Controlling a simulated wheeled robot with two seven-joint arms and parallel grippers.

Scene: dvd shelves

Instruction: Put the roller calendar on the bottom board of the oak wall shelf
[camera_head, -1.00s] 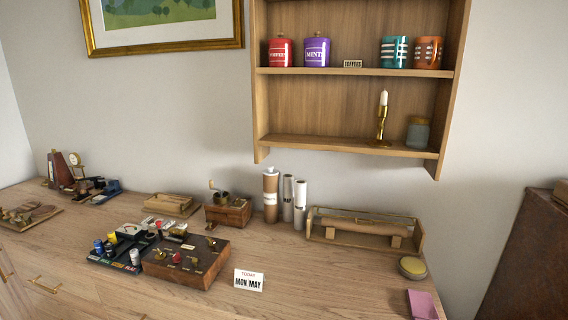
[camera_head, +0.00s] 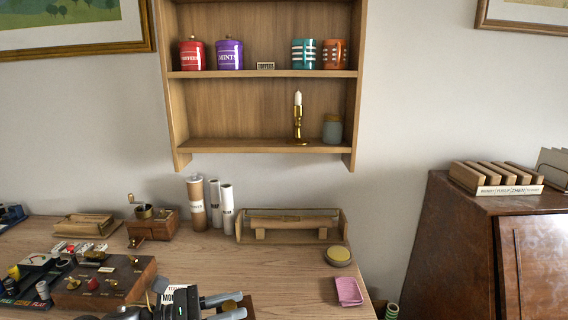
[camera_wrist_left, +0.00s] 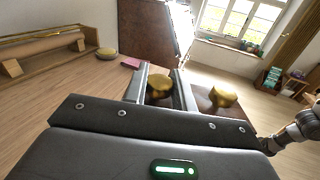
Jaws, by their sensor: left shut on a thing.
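The roller calendar (camera_head: 172,291) shows at the bottom of the head view, its white face with dark lettering partly covered by my left gripper (camera_head: 240,303). Dark wood and a brass knob show by the fingers. In the left wrist view, the left gripper (camera_wrist_left: 160,88) is shut on it, with one brass knob between the fingers and another to the right. The oak wall shelf (camera_head: 174,115) hangs on the wall; its bottom board (camera_head: 230,146) carries a brass candlestick (camera_head: 298,120) and a grey jar (camera_head: 332,129) toward the right. The board's left part is bare. My right gripper is out of view.
Tins and mugs stand on the shelf's middle board (camera_head: 275,74). Below, the desk holds upright tubes (camera_head: 213,205), a glass-sided case (camera_head: 291,224), a round tin (camera_head: 338,256), a pink pad (camera_head: 349,291) and a knobbed box (camera_head: 105,283). A dark bureau (camera_head: 450,240) stands at right.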

